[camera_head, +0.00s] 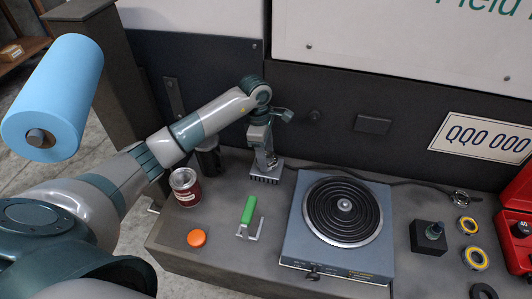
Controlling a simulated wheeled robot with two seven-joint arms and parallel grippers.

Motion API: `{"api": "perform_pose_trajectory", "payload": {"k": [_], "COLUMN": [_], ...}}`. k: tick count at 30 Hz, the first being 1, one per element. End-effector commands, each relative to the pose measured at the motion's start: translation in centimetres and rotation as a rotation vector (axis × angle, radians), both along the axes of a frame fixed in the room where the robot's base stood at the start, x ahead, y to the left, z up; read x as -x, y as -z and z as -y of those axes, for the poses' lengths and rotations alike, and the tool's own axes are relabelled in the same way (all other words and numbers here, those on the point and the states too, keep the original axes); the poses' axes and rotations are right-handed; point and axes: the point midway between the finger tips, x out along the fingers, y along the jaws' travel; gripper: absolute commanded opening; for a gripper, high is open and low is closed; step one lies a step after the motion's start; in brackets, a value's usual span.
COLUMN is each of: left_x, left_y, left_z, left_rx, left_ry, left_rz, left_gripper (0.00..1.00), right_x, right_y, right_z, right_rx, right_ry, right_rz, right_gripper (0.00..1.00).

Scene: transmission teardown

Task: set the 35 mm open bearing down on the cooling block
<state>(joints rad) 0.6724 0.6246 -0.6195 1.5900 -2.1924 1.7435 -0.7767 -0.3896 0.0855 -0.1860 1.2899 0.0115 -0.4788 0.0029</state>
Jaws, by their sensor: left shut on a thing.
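The cooling block (266,179), a grey finned block, sits on the bench behind and left of the hot plate. My left gripper (265,160) reaches down right over it from above. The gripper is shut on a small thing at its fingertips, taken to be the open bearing. That thing is mostly hidden by the fingers and too small to make out. I cannot tell whether it touches the block. My right gripper is out of view.
A hot plate (291,240) with a black coil stands right of the block. A green-handled tool (248,212), an orange cap (196,237) and a red can (186,191) are in front and left. A black block (424,240), yellow-edged rings (467,225) and a red case (515,240) are at right.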

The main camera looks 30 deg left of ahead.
Motion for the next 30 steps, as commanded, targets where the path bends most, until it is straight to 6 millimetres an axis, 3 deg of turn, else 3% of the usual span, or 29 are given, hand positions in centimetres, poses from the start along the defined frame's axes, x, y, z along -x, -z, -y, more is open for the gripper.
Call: {"api": "perform_pose_trajectory", "payload": {"k": [13,14,16,30], "left_x": [-0.1,0.0,0.0,0.0], "left_y": [0.4,0.4,0.4,0.0], "left_z": [0.0,0.0,0.0,0.0], "left_rx": [0.0,0.001,0.001,0.001], "left_ry": [0.0,0.0,0.0,0.0], "left_rz": [0.002,0.001,0.001,0.001], "left_gripper": [0.24,0.57,0.74,0.74], "right_x": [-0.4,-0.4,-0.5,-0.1], "right_y": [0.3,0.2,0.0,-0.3], "right_z": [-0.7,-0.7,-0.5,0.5], "right_rx": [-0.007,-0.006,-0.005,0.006], "right_ry": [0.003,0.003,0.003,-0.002], "right_rz": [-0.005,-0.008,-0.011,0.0], "right_gripper": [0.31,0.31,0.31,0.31]}}
